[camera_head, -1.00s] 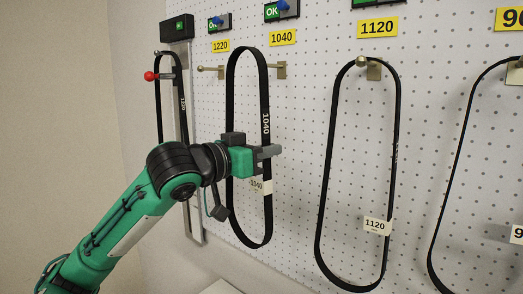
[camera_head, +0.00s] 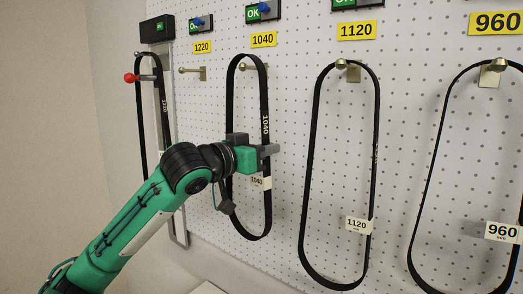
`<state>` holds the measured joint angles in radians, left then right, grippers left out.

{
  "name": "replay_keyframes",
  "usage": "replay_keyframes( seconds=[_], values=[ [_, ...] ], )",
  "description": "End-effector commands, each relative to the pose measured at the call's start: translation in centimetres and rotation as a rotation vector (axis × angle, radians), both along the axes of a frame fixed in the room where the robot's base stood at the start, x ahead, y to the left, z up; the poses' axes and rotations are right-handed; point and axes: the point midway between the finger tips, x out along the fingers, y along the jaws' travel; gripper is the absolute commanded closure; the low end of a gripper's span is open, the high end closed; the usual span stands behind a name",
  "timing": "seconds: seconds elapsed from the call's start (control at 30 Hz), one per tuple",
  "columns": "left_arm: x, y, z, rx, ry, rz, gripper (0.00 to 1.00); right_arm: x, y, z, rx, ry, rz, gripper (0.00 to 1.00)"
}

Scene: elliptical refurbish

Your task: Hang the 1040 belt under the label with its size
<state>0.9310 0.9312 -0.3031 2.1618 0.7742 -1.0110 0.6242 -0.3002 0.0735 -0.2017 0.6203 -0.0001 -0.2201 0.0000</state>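The 1040 belt (camera_head: 266,190), a black loop with a white 1040 tag, hangs upright in my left gripper. The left gripper (camera_head: 270,151) is around its right strand at mid-height and looks shut on it. The yellow 1040 label (camera_head: 263,40) is on the pegboard above the belt. The brass hook (camera_head: 245,67) under that label shows inside the top of the loop, a little below its upper curve. I cannot tell whether the belt touches the hook or is around it. My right gripper is not in view.
The 1220 hook (camera_head: 192,71), left of the belt, is empty. The 1120 belt (camera_head: 309,150) and the 960 belt (camera_head: 431,150) hang on hooks to the right. A 1220 belt (camera_head: 138,110) hangs far left by a red knob (camera_head: 131,78).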

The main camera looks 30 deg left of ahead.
Motion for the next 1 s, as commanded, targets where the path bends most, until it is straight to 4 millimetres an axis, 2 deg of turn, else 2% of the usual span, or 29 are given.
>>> replay_keyframes(
  seconds=[0.23, 0.47, 1.0],
  values=[
    [1.5, -0.2, 0.0, -0.001, -0.002, 0.0, 1.0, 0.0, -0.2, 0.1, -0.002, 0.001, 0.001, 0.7],
    [2.4, -0.3, -1.0, -0.001, 0.0, 0.001, 1.0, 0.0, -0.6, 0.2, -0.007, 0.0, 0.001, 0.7],
    [2.5, -0.3, -1.9, -0.001, -0.002, 0.001, 1.0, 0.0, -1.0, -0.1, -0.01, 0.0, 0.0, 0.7]
  ],
)
